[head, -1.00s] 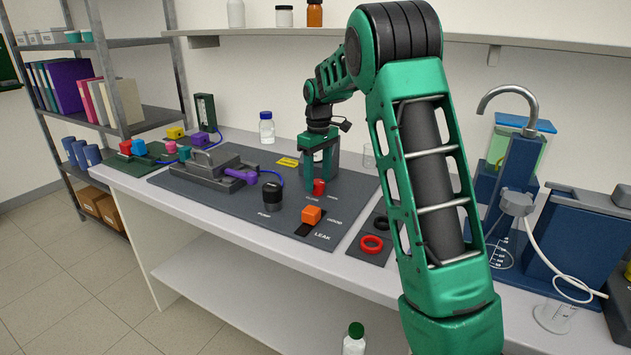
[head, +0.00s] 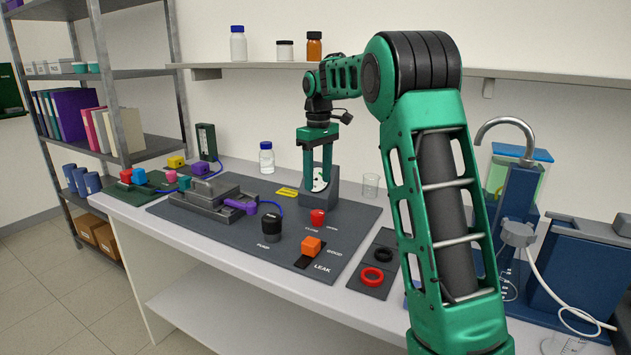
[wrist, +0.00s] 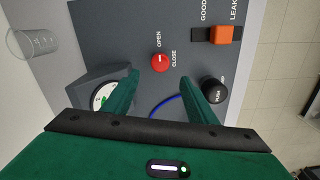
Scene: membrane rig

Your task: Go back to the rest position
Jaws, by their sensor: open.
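My gripper (head: 317,170) is open and empty, raised above the dark rig panel (head: 200,230) and in front of the gauge (head: 322,180), which it partly hides in the head view. In the wrist view the gripper (wrist: 168,98) has its two green fingers spread apart, with nothing between them but the panel below. The red knob (head: 318,216), marked OPEN and CLOSE, stands on the panel below the gripper. It also shows in the wrist view (wrist: 160,63), clear of the fingers.
The orange switch block (head: 311,246) sits by GOOD and LEAK. The black pump knob (head: 271,227) and a grey clamp with a purple handle (head: 238,206) are to its left. A glass beaker (head: 370,185) stands right of the gauge. A shelf (head: 260,65) runs above.

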